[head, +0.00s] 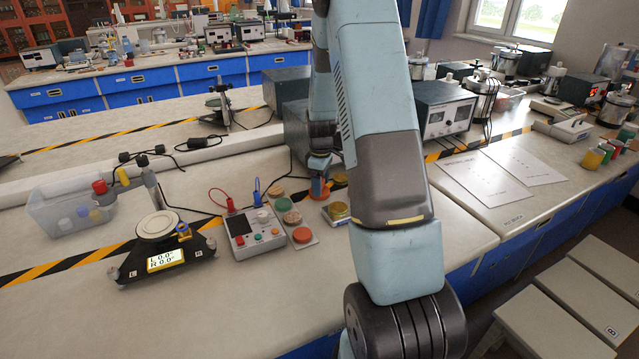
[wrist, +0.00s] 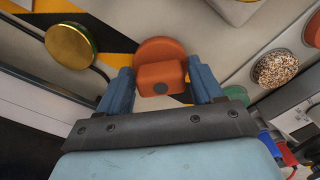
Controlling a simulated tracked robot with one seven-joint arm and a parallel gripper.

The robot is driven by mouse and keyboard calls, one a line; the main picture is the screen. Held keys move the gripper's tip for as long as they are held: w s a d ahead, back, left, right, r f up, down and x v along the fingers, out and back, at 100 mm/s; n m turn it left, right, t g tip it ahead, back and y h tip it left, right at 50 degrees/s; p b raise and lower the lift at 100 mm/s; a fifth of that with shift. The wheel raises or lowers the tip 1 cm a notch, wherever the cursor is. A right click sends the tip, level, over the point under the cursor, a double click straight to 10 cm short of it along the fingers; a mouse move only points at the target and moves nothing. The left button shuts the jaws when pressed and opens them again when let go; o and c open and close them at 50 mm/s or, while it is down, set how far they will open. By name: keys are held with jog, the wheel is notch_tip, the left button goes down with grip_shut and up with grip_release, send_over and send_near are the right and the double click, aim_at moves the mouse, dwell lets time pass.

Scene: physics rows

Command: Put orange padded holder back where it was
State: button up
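The orange padded holder (wrist: 160,50) shows in the wrist view as a round orange pad with a squarer orange block in front, a dark round spot on its face. My gripper (wrist: 161,82) has its two blue fingers on either side of that block, and their tips appear to touch its sides. In the head view the orange holder (head: 319,188) shows below my gripper (head: 319,170), close to the bench top. I cannot tell whether it rests on the bench or hangs slightly above it. My arm hides part of the area behind.
A gold round piece (wrist: 70,46) lies near the holder. Several round pads stand nearby, including a red-orange one (head: 302,235) and a speckled one (wrist: 279,70). A control box (head: 254,230) and a scale (head: 160,240) stand to the left.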

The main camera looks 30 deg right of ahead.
jog(key=shift+o, duration=1.4)
jog(key=s+a+r+m+t, duration=0.1)
jog(key=s+a+r, duration=0.15)
jog(key=r, duration=0.85)
jog(key=s+a+r+m, duration=0.1)
jog(key=s+a+r, duration=0.15)
jog(key=r, duration=0.85)
jog(key=s+a+r+m+t, duration=0.1)
jog(key=s+a+r+m, duration=0.1)
jog(key=s, duration=0.6)
jog(key=s+a+r+m+t, duration=0.2)
jog(key=s+a+r, duration=0.2)
jog(key=s, duration=0.5)
jog(key=s+a+r+m+t, duration=0.1)
jog(key=s+a+r+m, duration=0.2)
jog(key=s, duration=0.6)
jog(key=shift+s+a+r+t, duration=0.2)
jog(key=shift+a+r+t, duration=0.15)
jog(key=shift+r, duration=0.35)
